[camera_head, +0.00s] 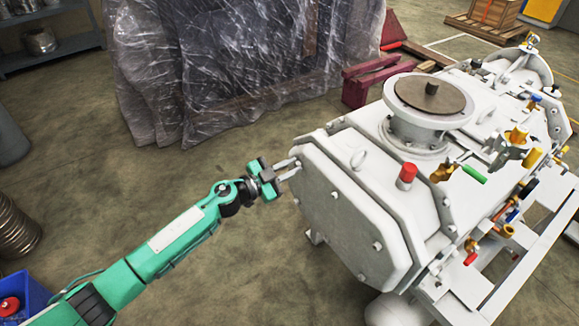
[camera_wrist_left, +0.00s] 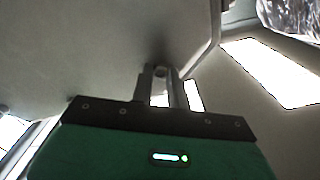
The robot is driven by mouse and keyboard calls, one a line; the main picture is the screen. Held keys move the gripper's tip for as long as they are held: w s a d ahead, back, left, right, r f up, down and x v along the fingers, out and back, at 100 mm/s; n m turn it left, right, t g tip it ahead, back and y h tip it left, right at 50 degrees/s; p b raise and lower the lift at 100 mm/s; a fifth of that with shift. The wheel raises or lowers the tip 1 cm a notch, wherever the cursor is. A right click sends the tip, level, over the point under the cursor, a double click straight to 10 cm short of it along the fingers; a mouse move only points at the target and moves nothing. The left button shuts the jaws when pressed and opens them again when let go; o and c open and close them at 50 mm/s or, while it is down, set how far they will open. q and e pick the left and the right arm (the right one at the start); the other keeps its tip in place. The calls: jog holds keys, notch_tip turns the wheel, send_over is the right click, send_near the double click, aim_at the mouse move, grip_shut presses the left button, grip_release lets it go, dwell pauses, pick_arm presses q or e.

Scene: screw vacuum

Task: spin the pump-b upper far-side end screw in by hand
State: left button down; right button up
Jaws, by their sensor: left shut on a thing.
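The pump (camera_head: 340,215) is a large light-grey machine with an angled end plate facing me, its body reaching to the right. My left gripper (camera_head: 292,168) is at the upper far-side corner of that end plate. In the left wrist view its two fingers (camera_wrist_left: 161,74) reach up to the grey plate (camera_wrist_left: 110,50), with a small dark round screw head (camera_wrist_left: 160,71) between their tips. The fingers are shut on this screw. In the head view the screw is too small and covered to make out. My right gripper is not in view.
Other screws, such as one on the end plate (camera_head: 377,246), stand out on the pump. A round flange (camera_head: 433,97), a red cap (camera_head: 407,173) and several coloured valves sit on top. A plastic-wrapped load (camera_head: 240,65) stands behind. The floor (camera_head: 240,270) below my arm is clear.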

pick_arm(q)
jog(key=m, duration=0.2)
jog(key=shift+m+p, duration=0.3)
jog(key=shift+p, duration=0.05)
jog(key=shift+m, duration=0.9)
jog(key=m, duration=0.2)
jog(key=shift+m, duration=0.3)
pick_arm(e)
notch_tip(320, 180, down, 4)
pick_arm(q)
jog(key=m, duration=0.3)
jog(key=shift+f+m, duration=0.15)
jog(key=shift+m, duration=1.15)
jog(key=shift+f+m+b, duration=0.15)
jog(key=shift+m+b, duration=1.55)
jog(key=shift+m, duration=3)
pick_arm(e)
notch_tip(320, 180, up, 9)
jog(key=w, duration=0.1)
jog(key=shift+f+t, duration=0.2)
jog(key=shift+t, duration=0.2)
pick_arm(q)
jog(key=shift+s, duration=0.1)
